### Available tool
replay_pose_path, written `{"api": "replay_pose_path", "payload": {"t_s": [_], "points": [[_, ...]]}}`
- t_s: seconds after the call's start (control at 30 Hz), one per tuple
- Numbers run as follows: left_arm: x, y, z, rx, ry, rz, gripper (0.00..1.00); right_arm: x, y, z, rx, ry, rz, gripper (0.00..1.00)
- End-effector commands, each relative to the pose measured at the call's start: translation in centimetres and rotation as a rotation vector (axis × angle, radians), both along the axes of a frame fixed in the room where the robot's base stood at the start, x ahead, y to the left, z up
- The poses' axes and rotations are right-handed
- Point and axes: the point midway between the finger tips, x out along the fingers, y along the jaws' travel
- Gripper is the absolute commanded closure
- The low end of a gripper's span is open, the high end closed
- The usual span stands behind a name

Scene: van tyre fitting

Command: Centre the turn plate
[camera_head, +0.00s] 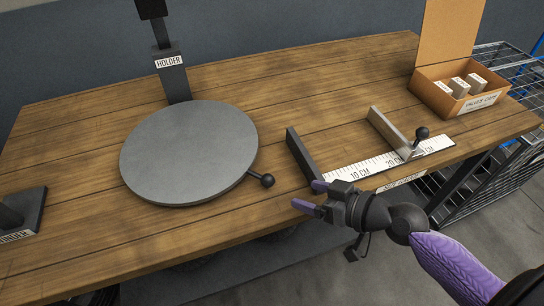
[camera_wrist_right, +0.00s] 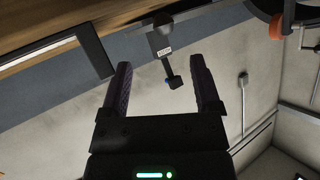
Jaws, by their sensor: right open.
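The turn plate (camera_head: 188,152) is a round grey disc lying on the wooden table, left of the middle in the head view. A short rod with a black ball knob (camera_head: 267,180) sticks out from its right edge. My right gripper (camera_head: 308,196) is at the table's front edge, to the right of the knob and apart from it. Its purple fingers are open, with nothing between them. In the right wrist view the two fingers (camera_wrist_right: 160,85) stand apart and empty. My left gripper is not in view.
A white ruler (camera_head: 375,162) with a dark end block (camera_head: 303,157) and a slider with a black knob (camera_head: 422,133) lies right of the plate. A holder post (camera_head: 171,72) stands behind it. A cardboard valve box (camera_head: 436,97) is at back right. A dark stand (camera_head: 30,212) is at left.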

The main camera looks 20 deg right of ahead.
Motion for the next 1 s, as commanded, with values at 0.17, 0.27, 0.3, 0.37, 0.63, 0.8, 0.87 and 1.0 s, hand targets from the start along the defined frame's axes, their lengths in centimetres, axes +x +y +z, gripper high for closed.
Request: {"api": "replay_pose_path", "payload": {"t_s": [0.17,0.27,0.3,0.37,0.63,0.8,0.87,1.0], "points": [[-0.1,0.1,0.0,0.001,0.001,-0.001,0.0,0.3,0.7,0.5,0.009,-0.015,0.018,0.19],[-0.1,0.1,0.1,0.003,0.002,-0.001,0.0,1.4,1.4,0.0,0.012,-0.014,0.016,0.19],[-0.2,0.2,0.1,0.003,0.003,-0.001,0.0,2.0,1.9,-0.2,0.012,-0.016,0.016,0.19],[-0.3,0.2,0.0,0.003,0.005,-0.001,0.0,3.0,2.5,-0.7,0.011,-0.015,0.014,0.19],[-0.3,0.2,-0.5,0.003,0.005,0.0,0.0,6.4,5.0,-2.6,0.009,-0.013,0.015,0.19],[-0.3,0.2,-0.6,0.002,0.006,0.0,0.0,7.3,5.7,-3.1,0.008,-0.012,0.017,0.19],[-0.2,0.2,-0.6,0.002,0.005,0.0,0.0,7.4,5.8,-3.1,0.008,-0.012,0.017,0.19],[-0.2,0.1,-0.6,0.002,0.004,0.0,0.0,7.4,5.8,-3.1,0.007,-0.012,0.017,0.19]]}}
